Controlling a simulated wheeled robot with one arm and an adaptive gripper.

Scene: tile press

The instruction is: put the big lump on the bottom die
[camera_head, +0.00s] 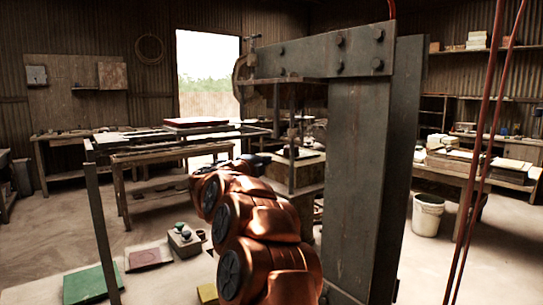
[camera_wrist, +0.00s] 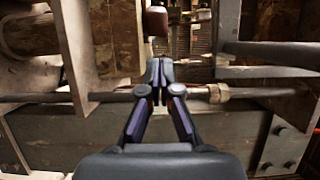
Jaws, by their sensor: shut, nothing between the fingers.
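My gripper (camera_wrist: 158,78) is shut with its fingertips together and nothing between them, in the middle of the wrist view. It is in front of a metal rod and a wooden beam. In the head view my arm reaches toward the press bed (camera_head: 308,172), behind the steel column, and hides part of it. I cannot make out the bottom die for sure there. No big lump can be told for sure in either view. A reddish-brown block (camera_wrist: 156,21) shows just beyond the fingertips in the wrist view; I cannot tell what it is.
The thick steel press column (camera_head: 355,180) stands close on the right of my arm. A metal rod (camera_wrist: 60,97) crosses the wrist view. A wooden bench (camera_head: 170,158) stands at left.

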